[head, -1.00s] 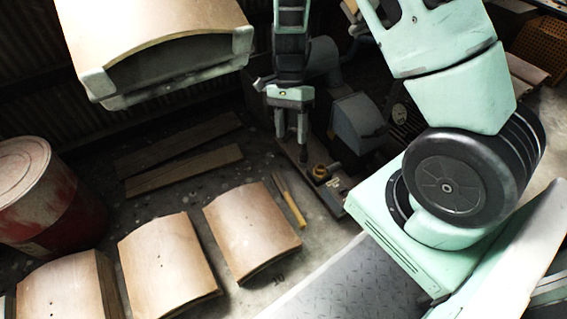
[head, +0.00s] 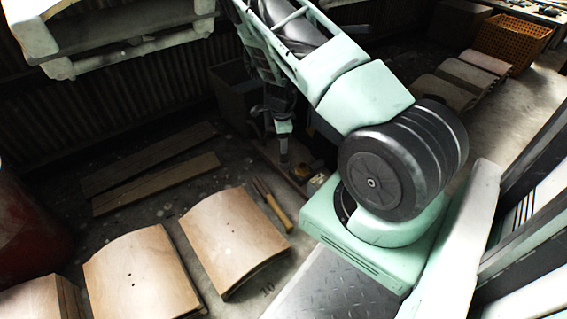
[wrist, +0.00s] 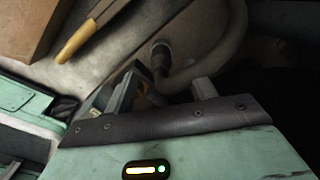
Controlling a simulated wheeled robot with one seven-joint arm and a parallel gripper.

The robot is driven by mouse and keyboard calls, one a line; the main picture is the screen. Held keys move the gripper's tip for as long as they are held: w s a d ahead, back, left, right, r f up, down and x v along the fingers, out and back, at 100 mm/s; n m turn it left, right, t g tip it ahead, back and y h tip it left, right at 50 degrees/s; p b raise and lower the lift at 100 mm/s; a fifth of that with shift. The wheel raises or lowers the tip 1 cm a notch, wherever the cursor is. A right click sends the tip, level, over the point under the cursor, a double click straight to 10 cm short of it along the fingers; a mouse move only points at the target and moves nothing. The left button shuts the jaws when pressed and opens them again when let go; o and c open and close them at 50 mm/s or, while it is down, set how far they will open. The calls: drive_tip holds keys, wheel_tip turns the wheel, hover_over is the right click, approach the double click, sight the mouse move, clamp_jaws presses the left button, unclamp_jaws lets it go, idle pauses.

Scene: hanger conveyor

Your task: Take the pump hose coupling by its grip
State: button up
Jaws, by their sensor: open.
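My gripper (head: 282,150) points down at the end of my arm in the head view, close beside a small pump unit on the floor. In the wrist view my gripper (wrist: 165,90) is open, its two fingers apart with nothing clearly held between them. A dark cylindrical coupling (wrist: 160,53) with a lighter round end lies just beyond the fingers. A thick grey hose (wrist: 232,45) curves beside it. A yellowish brass part (head: 318,167) shows near the gripper in the head view. The grip itself is dark and partly hidden by the fingers.
Two planks (head: 155,180) lie further back. A red drum (head: 25,225) stands at the left. Wooden-topped hanging load (head: 110,25) is overhead at upper left.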

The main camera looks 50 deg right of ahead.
sight(284, 156)
drive_tip(key=shift+s+d+f+b, duration=0.1)
drive_tip(key=shift+d+f+b, duration=0.05)
drive_tip(key=shift+f+b, duration=1.45)
drive_tip(key=shift+s+d+f+b, duration=0.1)
drive_tip(key=shift+f+b, duration=1.05)
drive_tip(key=shift+f, duration=0.7)
drive_tip(key=shift+r, duration=0.1)
drive_tip(key=c, duration=1)
